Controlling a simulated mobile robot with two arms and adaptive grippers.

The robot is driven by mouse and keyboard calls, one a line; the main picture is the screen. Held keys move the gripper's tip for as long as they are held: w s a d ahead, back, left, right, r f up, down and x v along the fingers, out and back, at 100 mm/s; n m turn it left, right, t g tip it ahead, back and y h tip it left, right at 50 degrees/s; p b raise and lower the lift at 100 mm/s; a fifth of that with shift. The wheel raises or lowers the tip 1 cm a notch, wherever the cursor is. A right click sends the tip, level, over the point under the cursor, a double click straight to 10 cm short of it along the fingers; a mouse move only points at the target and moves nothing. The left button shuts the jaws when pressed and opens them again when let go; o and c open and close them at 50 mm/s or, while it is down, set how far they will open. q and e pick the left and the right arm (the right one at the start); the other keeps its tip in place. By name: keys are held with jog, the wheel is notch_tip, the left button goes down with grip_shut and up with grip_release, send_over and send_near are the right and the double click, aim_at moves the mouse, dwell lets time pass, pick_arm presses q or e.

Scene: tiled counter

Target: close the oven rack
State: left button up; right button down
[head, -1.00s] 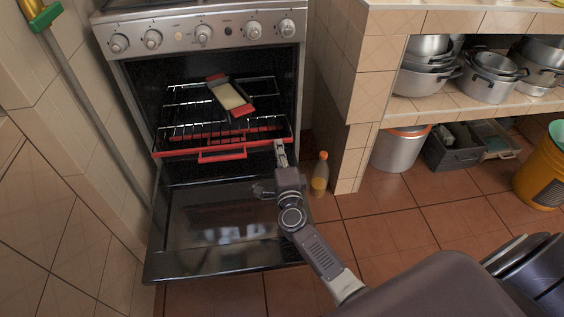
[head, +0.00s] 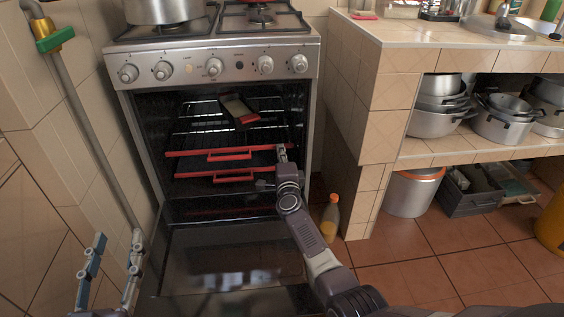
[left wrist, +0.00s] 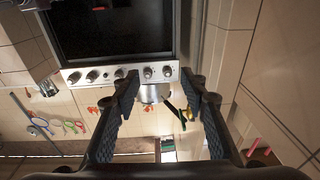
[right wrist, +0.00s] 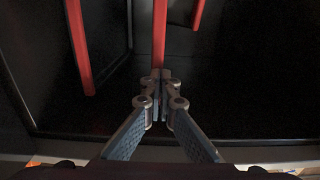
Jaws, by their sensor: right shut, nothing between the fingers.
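The oven (head: 215,120) stands with its door (head: 235,255) folded down. The upper oven rack has a red front bar and handle (head: 230,153) and lies near the front of the cavity. A second red-fronted rack (head: 228,177) shows below it. My right gripper (head: 282,152) is shut and empty at the right end of the upper front bar. In the right wrist view its fingertips (right wrist: 160,75) meet the end of a red bar (right wrist: 159,35); contact is hard to confirm. My left gripper (head: 115,250) is open and empty at lower left, by the wall; its open fingers (left wrist: 162,85) fill the left wrist view.
A pot (head: 160,10) stands on the stove. A bottle (head: 330,218) stands on the floor right of the oven, beside the tiled counter (head: 383,100). The left wall is close.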

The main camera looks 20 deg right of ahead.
pick_arm(q)
jog(key=r+t, duration=0.1)
jog(key=r, duration=0.2)
jog(key=r+t, duration=0.1)
jog(key=r, duration=0.1)
jog(key=shift+s+d+t+h, duration=0.2)
jog(key=shift+d+t+h, duration=0.05)
jog(key=shift+t+h, duration=0.05)
pick_arm(e)
jog(key=shift+r+x, duration=0.25)
jog(key=shift+x, duration=0.8)
jog(key=shift+d+r, duration=0.1)
jog(key=shift+r, duration=0.05)
pick_arm(q)
jog(key=shift+f, duration=0.1)
